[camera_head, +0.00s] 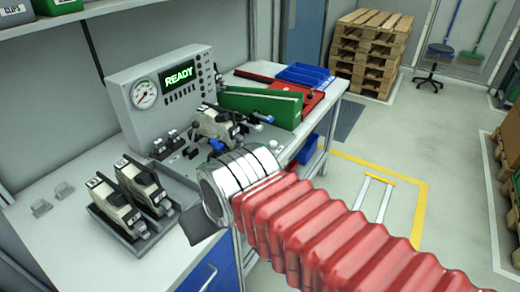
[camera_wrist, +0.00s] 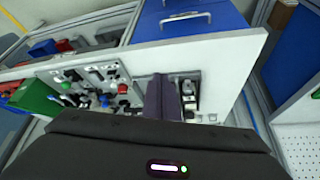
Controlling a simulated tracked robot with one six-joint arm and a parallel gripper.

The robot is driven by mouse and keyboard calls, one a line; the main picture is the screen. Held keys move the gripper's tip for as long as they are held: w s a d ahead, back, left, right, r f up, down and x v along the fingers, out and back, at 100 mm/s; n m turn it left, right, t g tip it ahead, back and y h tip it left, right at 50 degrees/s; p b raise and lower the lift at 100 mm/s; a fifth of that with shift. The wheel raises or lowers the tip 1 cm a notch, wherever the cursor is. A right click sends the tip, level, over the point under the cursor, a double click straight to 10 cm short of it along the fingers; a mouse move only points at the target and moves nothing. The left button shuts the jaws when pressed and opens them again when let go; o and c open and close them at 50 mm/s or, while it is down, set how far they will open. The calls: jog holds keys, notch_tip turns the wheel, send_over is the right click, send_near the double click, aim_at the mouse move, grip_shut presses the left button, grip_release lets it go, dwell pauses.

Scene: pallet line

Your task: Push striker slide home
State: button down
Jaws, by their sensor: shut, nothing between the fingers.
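A beige and black device (camera_head: 214,123) sits in a fixture in front of the grey test panel (camera_head: 120,90), whose green screen reads READY. Blue-tipped parts stick out around it, and I cannot tell which part is the striker slide. My gripper is mostly hidden by my red-sleeved arm in the head view. In the wrist view my gripper (camera_wrist: 162,95) has its dark fingers together, with nothing between them. They point over the bench, beside a tray with similar devices (camera_wrist: 189,92). The fixture area (camera_wrist: 95,80) lies left of the fingers, apart from them in the picture.
Two similar devices stand in a grey tray (camera_head: 108,222) at the left of the bench. A green box (camera_head: 262,105), a red tray (camera_head: 308,101) and a blue bin (camera_head: 303,74) are at the bench's far end. Wooden pallets (camera_head: 368,50) are stacked on the floor beyond.

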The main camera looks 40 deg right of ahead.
dwell(0.4)
jog(key=w+d+f+m+t+y, duration=0.1)
jog(key=w+d+f+m+y, duration=0.4)
jog(key=m, duration=0.5)
jog(key=w+d+f+m+y, duration=0.2)
jog(key=w+d+m+y, duration=0.1)
jog(key=w+d+m, duration=0.5)
jog(key=s+d+f+m+t+h, duration=0.1)
jog(key=d+m+t+h, duration=0.1)
jog(key=d+m, duration=0.3)
jog(key=d+f+m+t+h, duration=0.2)
jog(key=d+m+t, duration=0.2)
jog(key=d, duration=0.8)
jog(key=s+d+f+m+t+h, duration=0.1)
jog(key=d+f+m+t, duration=0.1)
jog(key=d+m, duration=0.5)
jog(key=shift+s+d+f+t+h, duration=0.25)
jog(key=shift+s+d+t+h, duration=0.2)
jog(key=shift+d, duration=0.25)
jog(key=shift+w, duration=0.2)
